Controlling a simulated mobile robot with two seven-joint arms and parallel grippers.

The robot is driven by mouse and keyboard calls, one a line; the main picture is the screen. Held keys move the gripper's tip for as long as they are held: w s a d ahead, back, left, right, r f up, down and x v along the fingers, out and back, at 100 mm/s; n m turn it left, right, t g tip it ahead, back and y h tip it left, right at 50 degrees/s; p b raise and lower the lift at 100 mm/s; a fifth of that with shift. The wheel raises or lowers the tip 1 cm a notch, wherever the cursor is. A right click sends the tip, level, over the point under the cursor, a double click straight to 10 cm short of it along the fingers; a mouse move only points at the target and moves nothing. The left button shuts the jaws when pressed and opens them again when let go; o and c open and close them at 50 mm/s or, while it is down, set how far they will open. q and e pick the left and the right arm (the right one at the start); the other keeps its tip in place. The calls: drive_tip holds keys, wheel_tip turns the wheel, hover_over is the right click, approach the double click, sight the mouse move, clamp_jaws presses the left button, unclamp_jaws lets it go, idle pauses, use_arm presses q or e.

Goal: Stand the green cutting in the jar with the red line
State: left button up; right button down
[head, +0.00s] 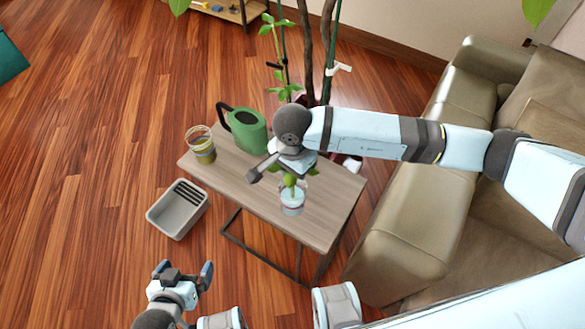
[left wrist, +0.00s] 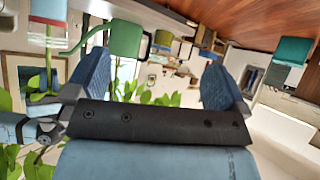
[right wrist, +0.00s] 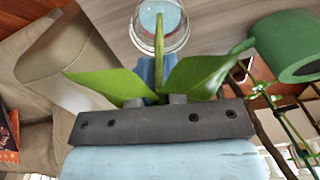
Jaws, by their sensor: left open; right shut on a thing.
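The jar with the red line (head: 292,204) stands upright on the table, with pale blue contents; its round mouth shows in the right wrist view (right wrist: 176,38). The green cutting (head: 290,181) is above it, leaves up and stem down. In the right wrist view the stem (right wrist: 159,38) lines up with the mouth; I cannot tell how deep it reaches. My right gripper (head: 287,170) is shut on the cutting, with leaves (right wrist: 200,72) spread on both sides of the fingers. My left gripper (head: 185,269) is open and empty, low in front of the table.
A second jar (head: 201,149) with yellowish contents stands at the table's left end. A green watering can (head: 246,131) is near the back edge. A grey bin (head: 178,208) sits on the floor left of the table (head: 240,185). A sofa (head: 400,225) borders the right.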

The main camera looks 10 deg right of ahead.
use_arm(q)
drive_tip(key=shift+w+d+f+b, duration=0.1)
drive_tip(key=shift+w+f+b, duration=0.15)
drive_tip(key=shift+b, duration=0.6)
use_arm(e)
drive_tip(key=shift+f, duration=1.1)
use_arm(q)
drive_tip(key=shift+s+f+b, duration=0.1)
drive_tip(key=shift+f+b, duration=0.25)
use_arm(e)
drive_tip(key=shift+f, duration=0.35)
use_arm(q)
drive_tip(key=shift+f, duration=0.1)
use_arm(e)
drive_tip(key=shift+f, duration=0.15)
drive_tip(key=c, duration=0.7)
unclamp_jaws()
use_arm(q)
drive_tip(key=shift+d, duration=0.1)
drive_tip(key=shift+r, duration=0.2)
